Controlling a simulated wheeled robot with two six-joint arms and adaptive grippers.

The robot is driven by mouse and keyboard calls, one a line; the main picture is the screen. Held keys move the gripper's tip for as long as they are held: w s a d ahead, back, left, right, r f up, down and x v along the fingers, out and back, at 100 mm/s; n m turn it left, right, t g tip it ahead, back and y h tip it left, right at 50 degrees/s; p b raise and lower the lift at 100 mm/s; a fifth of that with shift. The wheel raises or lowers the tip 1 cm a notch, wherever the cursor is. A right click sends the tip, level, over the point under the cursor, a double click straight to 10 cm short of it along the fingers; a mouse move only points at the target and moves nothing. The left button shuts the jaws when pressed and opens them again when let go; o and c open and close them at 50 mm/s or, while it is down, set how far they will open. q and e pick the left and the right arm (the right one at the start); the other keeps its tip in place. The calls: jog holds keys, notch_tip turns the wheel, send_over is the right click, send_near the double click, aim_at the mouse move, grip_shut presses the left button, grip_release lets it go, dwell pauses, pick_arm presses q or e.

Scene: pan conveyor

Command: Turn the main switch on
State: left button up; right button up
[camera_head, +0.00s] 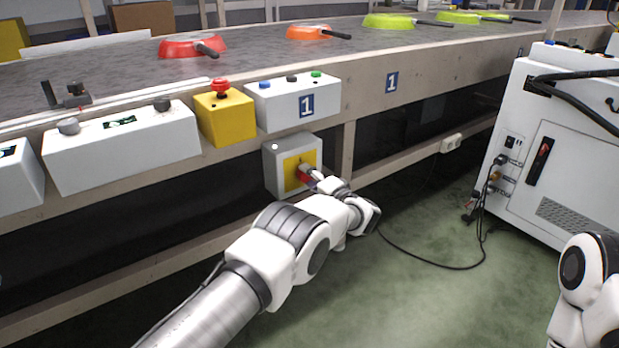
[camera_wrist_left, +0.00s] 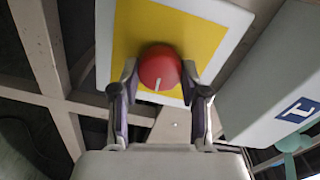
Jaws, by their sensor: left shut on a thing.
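The main switch is a red rotary knob (camera_head: 304,174) on a yellow plate (camera_head: 291,170). It sits on a light grey box (camera_head: 277,184) below the conveyor edge. In the left wrist view the knob (camera_wrist_left: 160,62) carries a white line pointing down, slightly tilted. My left gripper (camera_head: 311,178) is at the knob. In the left wrist view its two fingers (camera_wrist_left: 160,76) press on either side of the knob and are shut on it. My right arm (camera_head: 584,285) shows at the lower right, but its gripper is out of view.
Above the switch are a yellow box (camera_head: 225,124) with a red button and a white button box (camera_head: 270,108). Colored pans, one of them red (camera_head: 180,47), lie on the conveyor (camera_head: 115,68). A white cabinet (camera_head: 545,140) stands right. A black cable (camera_head: 430,262) lies on the floor.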

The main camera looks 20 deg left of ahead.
dwell(0.3)
pick_arm(q)
jog(key=o, duration=1.1)
jog(key=shift+o, duration=0.2)
jog(key=shift+r, duration=0.1)
